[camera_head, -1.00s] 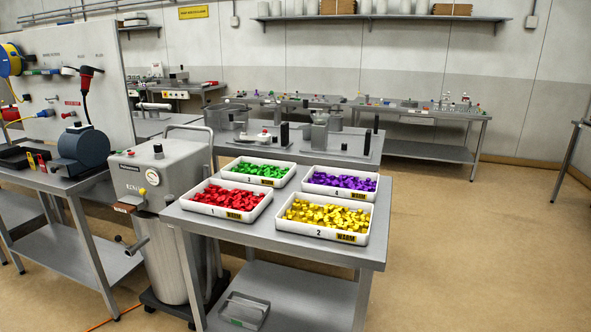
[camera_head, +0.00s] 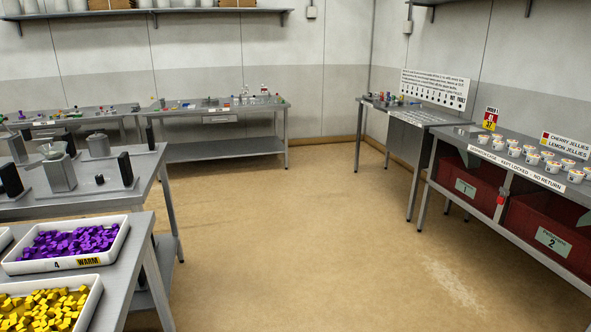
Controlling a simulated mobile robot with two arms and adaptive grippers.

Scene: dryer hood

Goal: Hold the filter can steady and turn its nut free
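I cannot pick out a filter can or its nut for certain in this view. The nearer steel bench (camera_head: 105,182) at the left carries a grey block-shaped holder (camera_head: 60,172), a low metal fixture (camera_head: 97,145) and several black upright pieces, one of them here (camera_head: 125,168). I cannot tell whether any of these belongs to the can. Neither of my grippers is in view.
A table with white trays of purple pieces (camera_head: 70,242) and yellow pieces (camera_head: 45,308) is at the front left. Benches stand along the back wall (camera_head: 215,108). A counter with white cups (camera_head: 530,157) and red bins (camera_head: 470,180) is at right. The middle floor (camera_head: 300,240) is clear.

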